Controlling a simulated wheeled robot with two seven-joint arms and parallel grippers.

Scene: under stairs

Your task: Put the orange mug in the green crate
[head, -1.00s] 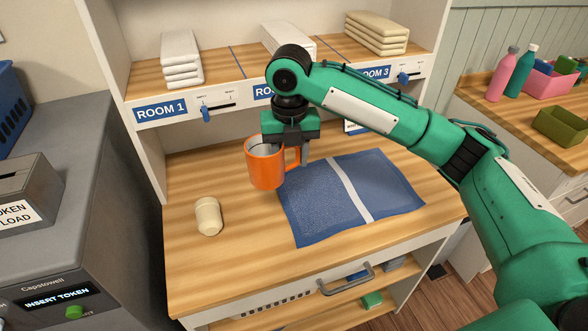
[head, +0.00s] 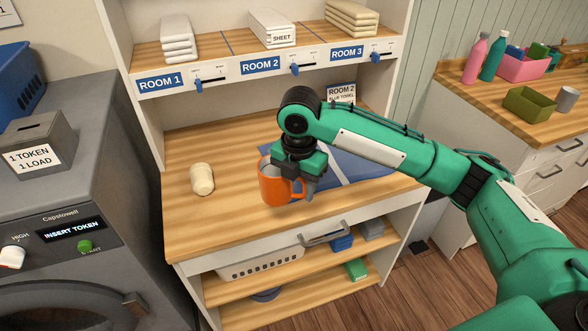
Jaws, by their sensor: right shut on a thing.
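The orange mug (head: 274,188) is upright, held above the front part of the wooden table. My right gripper (head: 307,188) is shut on it at its right side, by the handle; the fingers partly hide the handle. The green crate (head: 531,104) is a small, olive-green open box on the wooden counter at the far right, well apart from the mug. Its visible inside looks empty. My left gripper is out of view.
A cream cylinder (head: 202,179) stands left of the mug. A blue cloth (head: 372,163) lies partly behind my arm. Near the crate are a pink bin (head: 522,68), two bottles (head: 475,58) and a grey cup (head: 568,99). Shelves with folded linen (head: 177,40) rise behind the table.

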